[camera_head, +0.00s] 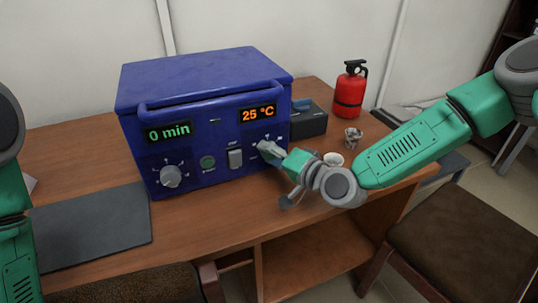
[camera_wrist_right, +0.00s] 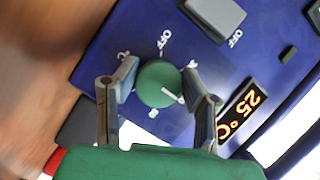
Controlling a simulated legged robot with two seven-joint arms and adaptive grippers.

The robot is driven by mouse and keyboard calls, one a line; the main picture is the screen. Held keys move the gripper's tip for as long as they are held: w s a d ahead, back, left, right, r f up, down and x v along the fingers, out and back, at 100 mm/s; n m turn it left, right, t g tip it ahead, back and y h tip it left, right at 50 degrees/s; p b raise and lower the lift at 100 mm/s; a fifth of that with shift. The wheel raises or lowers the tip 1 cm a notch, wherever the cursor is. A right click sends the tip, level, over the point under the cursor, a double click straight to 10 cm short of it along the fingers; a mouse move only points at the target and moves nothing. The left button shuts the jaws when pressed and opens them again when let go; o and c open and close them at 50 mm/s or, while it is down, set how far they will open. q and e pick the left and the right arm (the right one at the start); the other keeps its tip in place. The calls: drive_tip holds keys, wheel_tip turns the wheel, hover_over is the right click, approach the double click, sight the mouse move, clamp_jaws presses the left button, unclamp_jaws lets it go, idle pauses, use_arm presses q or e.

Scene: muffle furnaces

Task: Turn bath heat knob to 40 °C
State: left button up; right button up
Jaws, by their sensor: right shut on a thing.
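The blue bath (camera_head: 205,110) stands on the desk with its front panel facing me. Its orange display (camera_head: 258,113) reads 25 °C, and it shows tilted in the right wrist view (camera_wrist_right: 238,110). The heat knob (camera_wrist_right: 159,83) looks round and green there, with a white mark at its lower right and a printed scale around it. My right gripper (camera_head: 266,148) is at this knob below the display and mostly hides it in the head view. My left gripper is out of view.
The panel also has a 0 min display (camera_head: 168,132), a grey left knob (camera_head: 171,176), a green button (camera_head: 207,162) and a grey switch (camera_head: 235,158). A black box (camera_head: 309,120), red extinguisher (camera_head: 350,92) and small cups are right. A dark mat (camera_head: 95,228) lies left.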

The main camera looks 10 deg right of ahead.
drive_tip(key=shift+w+d+r, duration=0.25)
drive_tip(key=o, duration=0.9)
drive_tip(key=shift+o, duration=1.2)
drive_tip(key=shift+s+d+f, duration=0.1)
drive_tip(key=shift+f, duration=0.1)
drive_tip(key=v, duration=1.2)
drive_tip(key=shift+f, duration=0.1)
